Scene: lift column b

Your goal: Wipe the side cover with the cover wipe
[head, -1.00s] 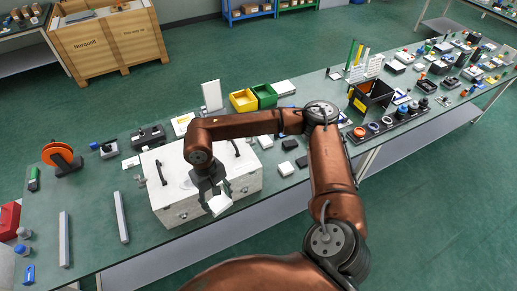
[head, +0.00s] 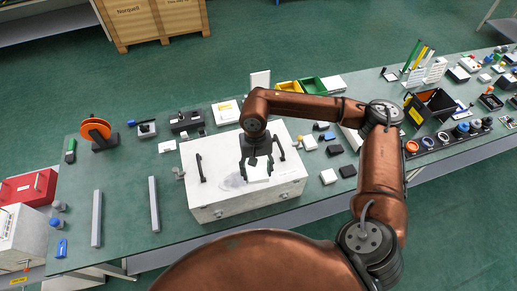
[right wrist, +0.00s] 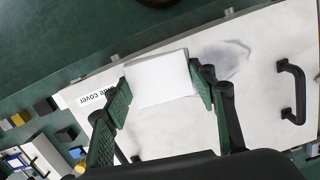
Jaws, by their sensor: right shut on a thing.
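My right gripper (head: 257,167) is shut on the cover wipe, a white block (head: 258,173), over the cover between the handles. The wipe (right wrist: 160,80) sits between both fingers, beside the smudge. I cannot tell whether it touches the cover. My left gripper is not in view.
Small black and white blocks (head: 328,176) lie right of the cover. Two grey bars (head: 154,204) and an orange reel (head: 96,129) are to the left. Yellow and green bins (head: 316,88) stand behind. A black bin (head: 433,103) is further right.

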